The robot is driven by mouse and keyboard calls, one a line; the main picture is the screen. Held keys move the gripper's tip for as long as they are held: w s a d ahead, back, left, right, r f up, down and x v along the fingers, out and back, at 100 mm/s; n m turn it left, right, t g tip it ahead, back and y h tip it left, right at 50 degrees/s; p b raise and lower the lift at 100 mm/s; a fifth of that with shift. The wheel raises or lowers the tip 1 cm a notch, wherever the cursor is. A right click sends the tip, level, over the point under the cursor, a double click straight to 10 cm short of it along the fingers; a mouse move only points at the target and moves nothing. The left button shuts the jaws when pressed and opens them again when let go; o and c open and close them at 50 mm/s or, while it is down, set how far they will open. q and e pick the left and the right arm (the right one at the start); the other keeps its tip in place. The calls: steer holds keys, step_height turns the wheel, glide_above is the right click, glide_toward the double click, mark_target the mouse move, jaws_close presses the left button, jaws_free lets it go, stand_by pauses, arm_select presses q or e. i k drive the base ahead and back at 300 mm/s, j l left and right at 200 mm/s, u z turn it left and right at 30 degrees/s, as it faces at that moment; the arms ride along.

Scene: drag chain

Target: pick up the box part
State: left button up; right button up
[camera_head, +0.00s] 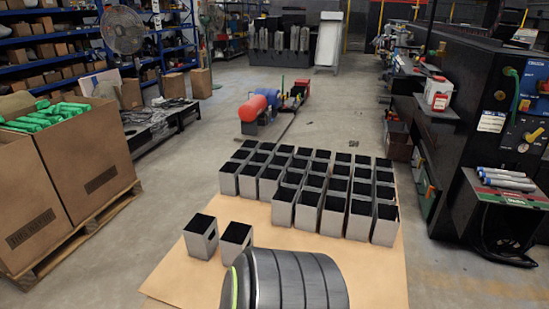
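Several grey, open-topped box parts with dark insides stand upright in rows on a brown sheet (175,288). One front-row box part (307,213) is near the middle of the block, and another (385,226) is at its right front corner. Two box parts stand apart at the left front: one on the left (200,243) and one beside it (236,247). A dark grey ribbed arm link of mine, with a green stripe, covers the bottom middle of the view and hides part of the sheet. Neither gripper shows in the picture.
Large cardboard cartons (95,165) with green items stand on a wooden pallet (75,238) at the left. A black machine (480,120) stands at the right. Red and blue cylinders (254,108) lie on the floor behind the sheet. The floor on both sides of the sheet is mostly clear.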

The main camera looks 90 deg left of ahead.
mark_target(238, 236)
steer(key=u, duration=1.9)
